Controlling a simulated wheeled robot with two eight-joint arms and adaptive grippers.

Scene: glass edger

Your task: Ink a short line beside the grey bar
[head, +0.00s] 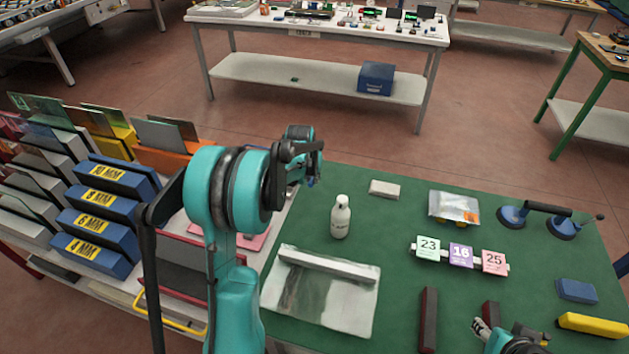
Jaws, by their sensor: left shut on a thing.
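The pale grey bar (328,264) lies across the upper part of a clear glass sheet (347,313) on the green bench mat. My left gripper (312,171) is above the mat's back left edge, up and away from the bar. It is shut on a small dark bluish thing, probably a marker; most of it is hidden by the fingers. No inked line can be made out on the glass. My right gripper (484,329) is partly in view at the bottom right, near a dark red block (491,312); its jaw opening is unclear.
A white bottle (340,218) stands just behind the glass. Number cards (461,255), a plastic bag (453,207), a suction lifter (547,208), a dark red strip (429,318), a blue block (577,290) and a yellow tool (593,324) lie right. Glass racks (107,205) fill the left.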

